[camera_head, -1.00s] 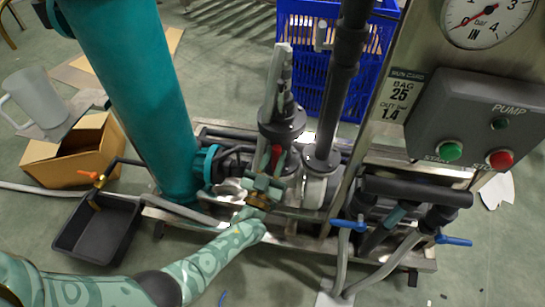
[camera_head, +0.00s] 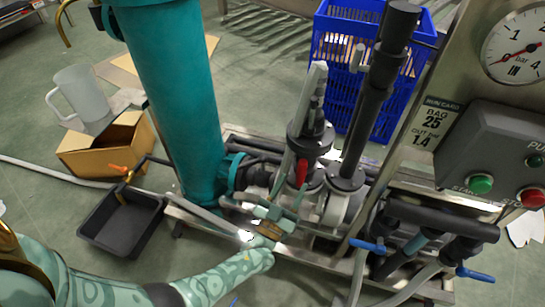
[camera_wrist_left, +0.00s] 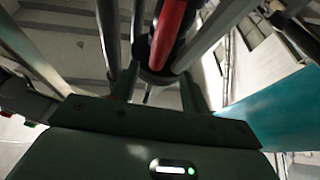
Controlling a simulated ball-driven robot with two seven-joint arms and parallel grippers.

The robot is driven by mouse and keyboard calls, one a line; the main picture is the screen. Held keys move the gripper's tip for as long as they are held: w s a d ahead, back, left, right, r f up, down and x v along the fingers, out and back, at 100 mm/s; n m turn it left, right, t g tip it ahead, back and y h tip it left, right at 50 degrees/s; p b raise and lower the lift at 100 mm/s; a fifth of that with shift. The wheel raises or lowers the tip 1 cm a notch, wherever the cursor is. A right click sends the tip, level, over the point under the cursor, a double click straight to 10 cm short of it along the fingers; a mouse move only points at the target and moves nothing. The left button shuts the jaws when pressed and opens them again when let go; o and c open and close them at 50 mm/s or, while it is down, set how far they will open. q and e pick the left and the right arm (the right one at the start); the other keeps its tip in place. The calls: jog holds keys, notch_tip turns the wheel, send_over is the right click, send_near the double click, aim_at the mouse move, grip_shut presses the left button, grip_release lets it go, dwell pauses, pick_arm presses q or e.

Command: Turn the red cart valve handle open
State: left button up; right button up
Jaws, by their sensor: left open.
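The red valve handle (camera_head: 302,172) stands upright on the dark valve body of the cart, below the grey pipe fittings. My left gripper (camera_head: 280,206) is just in front of it, a little lower and to the left, with its jaws open. In the left wrist view the red handle (camera_wrist_left: 167,35) shows ahead, between the directions of the two fingers (camera_wrist_left: 157,88). The handle appears apart from the fingers, and nothing is held. My right gripper is not in view.
A teal column (camera_head: 172,100) rises left of the valve. A dark vertical pipe (camera_head: 369,115) stands to its right. The pump box (camera_head: 500,150) with green and red buttons is farther right. A black tray (camera_head: 122,222), a cardboard box (camera_head: 105,145) and a blue crate (camera_head: 340,50) are on the floor.

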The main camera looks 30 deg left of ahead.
pick_arm(q)
jog(key=a+v, duration=0.1)
jog(key=v, duration=0.9)
jog(key=shift+s+d, duration=0.5)
jog(key=shift+d, duration=0.05)
